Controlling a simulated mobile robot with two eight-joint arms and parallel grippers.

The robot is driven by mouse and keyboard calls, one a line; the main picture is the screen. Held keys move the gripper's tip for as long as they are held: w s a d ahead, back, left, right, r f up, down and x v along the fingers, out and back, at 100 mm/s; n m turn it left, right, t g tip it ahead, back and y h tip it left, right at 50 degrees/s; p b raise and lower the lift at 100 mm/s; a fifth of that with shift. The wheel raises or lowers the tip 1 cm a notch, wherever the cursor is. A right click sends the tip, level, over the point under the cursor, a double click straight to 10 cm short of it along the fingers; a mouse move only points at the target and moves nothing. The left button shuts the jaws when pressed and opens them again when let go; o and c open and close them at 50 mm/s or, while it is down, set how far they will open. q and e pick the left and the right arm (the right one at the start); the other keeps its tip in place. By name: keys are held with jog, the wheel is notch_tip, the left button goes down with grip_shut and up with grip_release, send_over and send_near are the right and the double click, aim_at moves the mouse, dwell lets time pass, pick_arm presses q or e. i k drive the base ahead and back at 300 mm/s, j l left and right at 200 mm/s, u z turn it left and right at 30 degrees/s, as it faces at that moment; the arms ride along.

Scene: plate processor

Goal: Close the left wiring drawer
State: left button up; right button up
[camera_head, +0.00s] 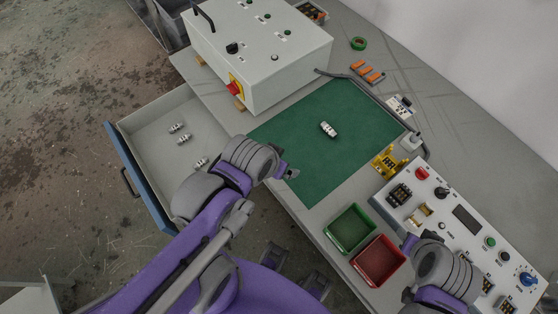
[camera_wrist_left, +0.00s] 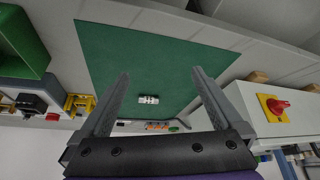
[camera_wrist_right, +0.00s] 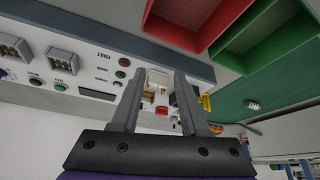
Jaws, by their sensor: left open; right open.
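The left wiring drawer (camera_head: 150,124) is pulled out from under the bench at the left of the head view. Its blue front has a dark handle (camera_head: 127,183), and several small silver connectors (camera_head: 184,138) lie inside it. My left gripper (camera_head: 290,174) is over the near edge of the green mat (camera_head: 313,128), to the right of the drawer and apart from it. In the left wrist view its two fingers (camera_wrist_left: 158,90) are spread with nothing between them. My right gripper is hidden behind its arm in the head view; in the right wrist view its fingers (camera_wrist_right: 155,95) are spread and empty.
A white control box (camera_head: 262,60) with a red knob stands behind the drawer. A silver connector (camera_head: 328,129) lies on the mat. Green (camera_head: 349,228) and red (camera_head: 379,262) bins and a white control panel (camera_head: 459,225) are at the right. Open floor lies left of the drawer.

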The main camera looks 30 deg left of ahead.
aim_at(152, 157)
jog(key=k+j, duration=0.7)
jog(key=j, duration=0.15)
jog(key=k+j+u, duration=0.1)
jog(key=u, duration=1.75)
